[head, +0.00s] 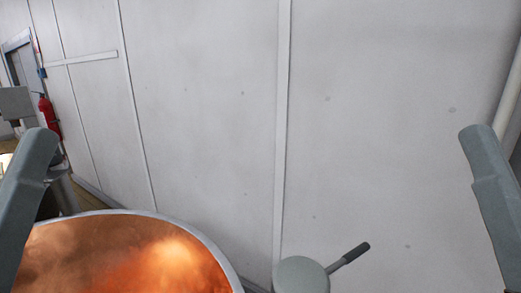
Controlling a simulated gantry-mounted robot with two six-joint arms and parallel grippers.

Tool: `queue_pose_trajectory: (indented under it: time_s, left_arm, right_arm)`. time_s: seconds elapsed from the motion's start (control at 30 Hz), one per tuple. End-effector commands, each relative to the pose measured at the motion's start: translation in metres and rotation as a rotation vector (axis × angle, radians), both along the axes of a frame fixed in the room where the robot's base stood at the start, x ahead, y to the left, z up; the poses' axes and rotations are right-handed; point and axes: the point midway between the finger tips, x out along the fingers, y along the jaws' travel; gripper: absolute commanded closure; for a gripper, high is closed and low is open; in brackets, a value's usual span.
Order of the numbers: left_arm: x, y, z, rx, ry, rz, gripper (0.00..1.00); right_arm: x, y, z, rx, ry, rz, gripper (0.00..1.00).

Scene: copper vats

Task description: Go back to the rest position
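My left arm shows only as a grey link at the left edge of the head view, and my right arm only as a grey link at the right edge. Both links stand apart, in front of the pale wall. Neither gripper can be seen, so I cannot tell what they hold or whether they are open.
A copper vat (120,262) with a pale rim fills the lower left. A grey round-topped fixture (301,276) with a dark-ended handle (350,254) stands at the bottom, right of centre. A panelled wall (200,110) closes off the back. A red fire extinguisher (48,116) is far left.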

Motion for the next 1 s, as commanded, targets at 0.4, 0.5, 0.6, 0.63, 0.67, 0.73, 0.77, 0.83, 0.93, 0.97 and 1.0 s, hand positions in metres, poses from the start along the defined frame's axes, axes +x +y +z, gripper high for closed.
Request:
queue_pose_trajectory:
  time_s: [0.4,0.5,0.6,0.63,0.67,0.73,0.77,0.83,0.93,0.97,1.0]
  left_arm:
    - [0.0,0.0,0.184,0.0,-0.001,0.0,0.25]
    - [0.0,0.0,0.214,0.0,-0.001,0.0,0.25]
    - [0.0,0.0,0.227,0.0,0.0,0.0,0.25]
    - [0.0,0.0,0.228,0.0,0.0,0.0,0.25]
    - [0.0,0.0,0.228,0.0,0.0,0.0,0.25]
    - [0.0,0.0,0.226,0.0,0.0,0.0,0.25]
    - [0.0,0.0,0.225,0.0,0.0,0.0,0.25]
    - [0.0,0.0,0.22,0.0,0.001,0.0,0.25]
    - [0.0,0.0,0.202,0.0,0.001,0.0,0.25]
    - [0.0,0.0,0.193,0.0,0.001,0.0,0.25]
    - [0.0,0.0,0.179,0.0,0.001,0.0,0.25]
  right_arm:
    - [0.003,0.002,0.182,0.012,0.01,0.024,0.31]
    - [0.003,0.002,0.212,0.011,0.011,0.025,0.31]
    - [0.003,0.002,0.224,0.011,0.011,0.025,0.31]
    - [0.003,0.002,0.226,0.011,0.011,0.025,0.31]
    - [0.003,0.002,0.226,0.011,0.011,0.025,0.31]
    - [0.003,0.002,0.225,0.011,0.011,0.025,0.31]
    - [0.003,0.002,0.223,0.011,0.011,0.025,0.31]
    - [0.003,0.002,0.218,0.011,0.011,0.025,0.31]
    - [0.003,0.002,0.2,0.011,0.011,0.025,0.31]
    - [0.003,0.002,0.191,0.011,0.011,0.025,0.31]
    - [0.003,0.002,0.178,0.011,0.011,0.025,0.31]
